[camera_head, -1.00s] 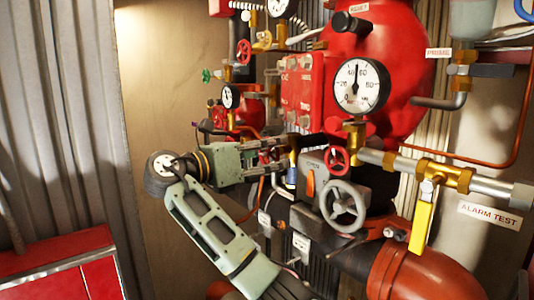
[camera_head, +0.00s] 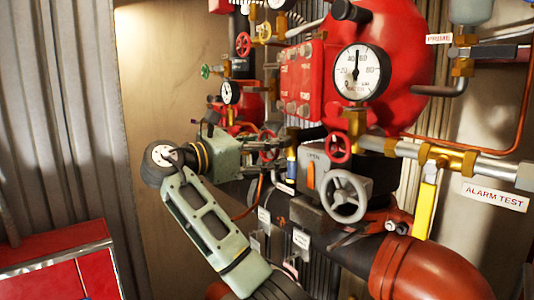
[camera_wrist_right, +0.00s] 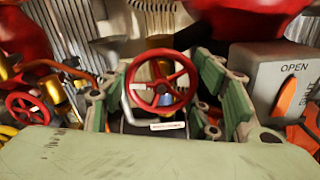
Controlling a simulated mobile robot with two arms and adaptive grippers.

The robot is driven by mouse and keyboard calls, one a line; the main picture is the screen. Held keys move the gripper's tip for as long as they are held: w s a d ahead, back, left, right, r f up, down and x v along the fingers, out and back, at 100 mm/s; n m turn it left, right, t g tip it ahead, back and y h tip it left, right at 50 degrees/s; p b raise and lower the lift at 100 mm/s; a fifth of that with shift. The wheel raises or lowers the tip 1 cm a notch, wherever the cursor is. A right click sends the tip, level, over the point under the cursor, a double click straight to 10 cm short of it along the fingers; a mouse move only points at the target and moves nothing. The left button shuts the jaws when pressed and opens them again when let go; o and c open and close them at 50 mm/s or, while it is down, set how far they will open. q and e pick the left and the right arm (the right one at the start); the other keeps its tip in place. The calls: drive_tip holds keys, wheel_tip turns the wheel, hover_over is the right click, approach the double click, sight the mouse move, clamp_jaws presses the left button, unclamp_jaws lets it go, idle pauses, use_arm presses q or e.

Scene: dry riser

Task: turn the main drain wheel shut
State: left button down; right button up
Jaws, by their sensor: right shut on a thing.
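The main drain wheel (camera_wrist_right: 160,88) is a small red spoked handwheel in the middle of the right wrist view, with a small white label just below it. In the head view it is partly hidden behind the fingers of my right gripper (camera_head: 274,149). The right gripper's fingers stand on either side of the wheel in the wrist view, and the gripper is shut on its rim. The label's text is too small to read surely. My left gripper is not in view.
Close by are a grey box (camera_head: 322,178) marked OPEN with an orange lever, a grey handwheel (camera_head: 345,197) and another red wheel (camera_head: 338,147). A gauge (camera_head: 361,72) and a yellow lever (camera_head: 425,210) are to the right. A red cabinet (camera_head: 62,262) stands at lower left.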

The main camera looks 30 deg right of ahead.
drive_tip(key=m+b, duration=0.2)
drive_tip(key=m, duration=0.1)
drive_tip(key=shift+m, duration=0.4)
drive_tip(key=m+b, duration=0.2)
drive_tip(key=m, duration=0.1)
drive_tip(key=shift+m, duration=0.3)
drive_tip(key=m+b, duration=0.2)
drive_tip(key=m, duration=0.2)
drive_tip(key=shift+s+r+m, duration=0.1)
drive_tip(key=shift+m, duration=0.2)
drive_tip(key=m+b, duration=0.1)
drive_tip(key=m, duration=0.2)
drive_tip(key=shift+m+b, duration=0.3)
drive_tip(key=shift+b, duration=0.05)
drive_tip(key=m+b, duration=0.1)
drive_tip(key=m, duration=0.2)
drive_tip(key=shift+m, duration=0.3)
drive_tip(key=m+b, duration=0.1)
drive_tip(key=m, duration=0.3)
drive_tip(key=shift+m, duration=0.3)
drive_tip(key=m, duration=0.4)
drive_tip(key=shift+f, duration=0.2)
drive_tip(key=shift+f+m+b, duration=0.1)
drive_tip(key=shift+m+b, duration=0.25)
drive_tip(key=shift+m, duration=1.25)
drive_tip(key=shift+f, duration=0.1)
